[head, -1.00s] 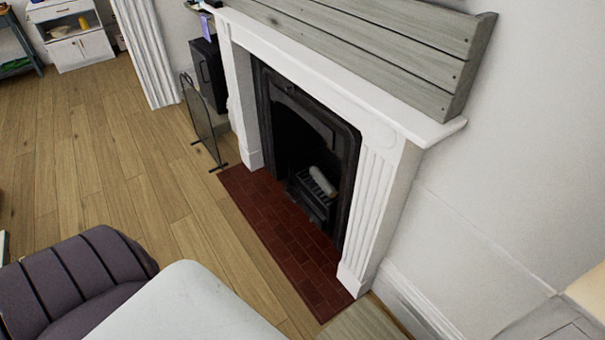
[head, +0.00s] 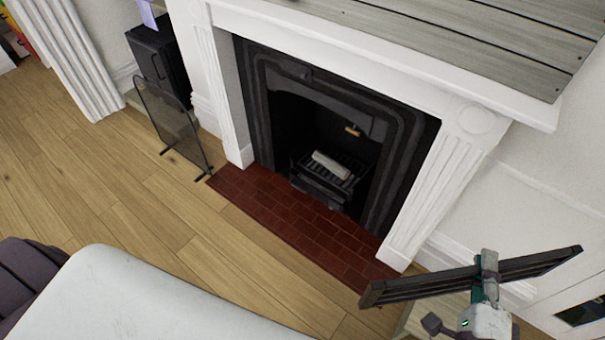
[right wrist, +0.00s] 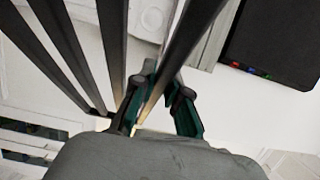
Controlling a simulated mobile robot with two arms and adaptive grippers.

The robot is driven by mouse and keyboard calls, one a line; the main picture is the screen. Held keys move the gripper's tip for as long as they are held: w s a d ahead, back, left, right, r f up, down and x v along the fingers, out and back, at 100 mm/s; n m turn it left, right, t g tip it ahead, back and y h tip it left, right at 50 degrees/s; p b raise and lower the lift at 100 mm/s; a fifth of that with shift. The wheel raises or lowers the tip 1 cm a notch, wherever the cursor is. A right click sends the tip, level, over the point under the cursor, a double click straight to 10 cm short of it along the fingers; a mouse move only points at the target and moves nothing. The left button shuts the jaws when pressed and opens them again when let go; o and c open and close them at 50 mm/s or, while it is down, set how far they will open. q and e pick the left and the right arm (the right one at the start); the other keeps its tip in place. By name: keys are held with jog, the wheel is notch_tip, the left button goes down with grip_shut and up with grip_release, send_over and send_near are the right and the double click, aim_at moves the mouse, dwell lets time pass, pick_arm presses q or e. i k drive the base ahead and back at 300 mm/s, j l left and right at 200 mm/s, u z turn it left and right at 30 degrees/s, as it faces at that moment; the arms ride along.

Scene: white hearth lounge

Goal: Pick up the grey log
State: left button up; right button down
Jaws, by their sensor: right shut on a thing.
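The grey log (head: 332,165) is a pale, short piece lying on the black grate (head: 322,187) inside the fireplace. My right gripper (head: 488,264) is at the lower right, outside the fireplace and well away from the log. It is shut on a dark slatted rack (head: 540,262), whose long bars stick out to both sides. In the right wrist view the fingers (right wrist: 158,98) close around one bar, and more of the rack's bars (right wrist: 110,45) run up from there. The log is not visible in that view. My left gripper is not in view.
A white mantelpiece (head: 370,52) frames the opening, with a red tile hearth (head: 300,222) before it. A fire screen (head: 172,128) stands left. Wood floor (head: 130,190) is clear in front. A purple chair (head: 25,270) is at lower left.

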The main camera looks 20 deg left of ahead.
aim_at(321, 158)
jog(key=i+j, duration=0.1)
jog(key=j, duration=0.45)
jog(key=i+j, duration=0.1)
jog(key=j, duration=0.45)
jog(key=i+j, duration=0.15)
jog(key=j, duration=0.4)
jog(key=i+j, duration=0.1)
jog(key=j, duration=0.45)
jog(key=i+j, duration=0.2)
jog(key=j, duration=0.15)
jog(key=i+j, duration=0.15)
jog(key=j, duration=0.25)
jog(key=i+j, duration=0.2)
jog(key=j, duration=0.15)
jog(key=i+j, duration=0.15)
jog(key=j, duration=0.25)
jog(key=i+j+z, duration=0.1)
jog(key=j, duration=0.25)
jog(key=i, duration=0.1)
